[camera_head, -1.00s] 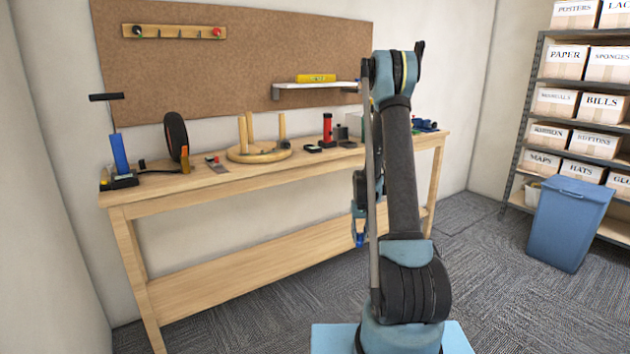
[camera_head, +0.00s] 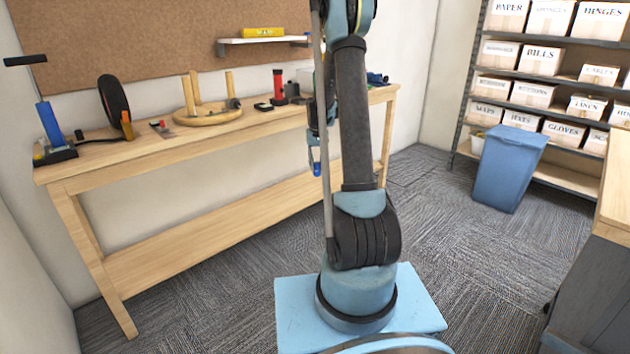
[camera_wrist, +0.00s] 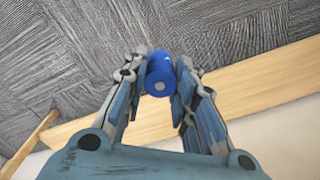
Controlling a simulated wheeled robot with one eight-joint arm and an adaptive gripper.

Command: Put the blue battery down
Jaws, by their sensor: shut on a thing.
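The blue battery (camera_wrist: 160,72) is a short blue cylinder with a pale round spot on its near end. In the wrist view it sits between the two fingertips of my gripper (camera_wrist: 159,80), which is shut on it. Carpet shows beyond it, and the bench's wooden lower shelf shows behind the fingers. In the head view my gripper (camera_head: 316,165) hangs in front of the bench, partly hidden by my arm. The battery (camera_head: 316,169) shows there as a small blue tip, below the level of the bench top.
The wooden workbench (camera_head: 75,178) holds a blue-handled pump, a black wheel, a round wooden pegged stand and a red-and-black item. A blue bin (camera_head: 507,170) stands before the box shelves (camera_head: 463,105). A wooden-topped cabinet (camera_head: 590,290) is at the right edge. Carpet between is open.

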